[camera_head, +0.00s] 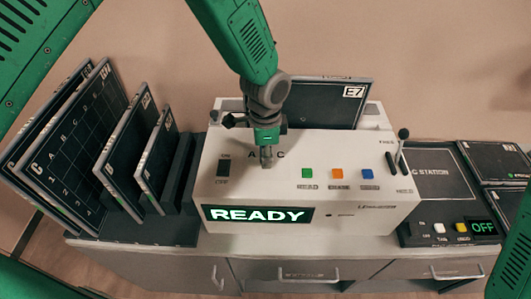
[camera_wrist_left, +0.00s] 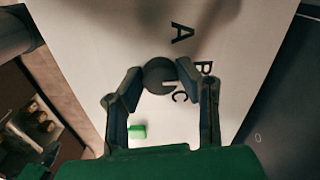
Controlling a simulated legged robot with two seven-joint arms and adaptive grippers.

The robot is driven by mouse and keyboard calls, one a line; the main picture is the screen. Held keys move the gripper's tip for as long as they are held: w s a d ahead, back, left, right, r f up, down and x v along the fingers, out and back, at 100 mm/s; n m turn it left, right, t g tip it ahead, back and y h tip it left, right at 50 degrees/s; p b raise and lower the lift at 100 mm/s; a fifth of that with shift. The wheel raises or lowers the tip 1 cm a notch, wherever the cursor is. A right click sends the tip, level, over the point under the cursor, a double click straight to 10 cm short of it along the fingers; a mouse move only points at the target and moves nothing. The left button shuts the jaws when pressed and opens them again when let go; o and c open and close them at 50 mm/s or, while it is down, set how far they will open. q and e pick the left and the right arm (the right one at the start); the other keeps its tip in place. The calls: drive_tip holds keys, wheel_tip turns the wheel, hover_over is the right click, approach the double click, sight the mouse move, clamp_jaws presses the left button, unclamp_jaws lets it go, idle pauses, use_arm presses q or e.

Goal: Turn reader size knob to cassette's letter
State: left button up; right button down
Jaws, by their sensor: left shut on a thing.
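The white reader (camera_head: 330,205) stands on the counter with a lit READY display. My left gripper (camera_head: 266,158) reaches down to its sloped face and is shut on the size knob, mostly hidden in the head view. In the left wrist view, the dark round knob (camera_wrist_left: 158,72) sits between the fingertips (camera_wrist_left: 160,80). Letters A, B and C are printed beside it. A pale mark on the knob faces the B and C side; I cannot tell exactly which letter it meets. A dark cassette (camera_head: 322,105) labelled E7 stands in the reader's back; its size letter is not visible. My right gripper is out of view.
A rack (camera_head: 150,230) at the left holds several dark cassettes, one marked C (camera_head: 65,150). Green, orange and blue buttons (camera_head: 337,174) and a lever (camera_head: 403,135) are right of the knob. A dark station (camera_head: 440,180) with an OFF display stands farther right.

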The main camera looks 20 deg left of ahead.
use_arm(q)
drive_tip(key=shift+w+r, duration=0.1)
drive_tip(key=shift+w, duration=0.05)
drive_tip(key=o, duration=1.1)
drive_tip(key=shift+o, duration=0.2)
drive_tip(key=shift+d, duration=0.1)
drive_tip(key=shift+r, duration=0.5)
wheel_tip(320, 180, up, 11)
drive_tip(key=shift+f, duration=0.1)
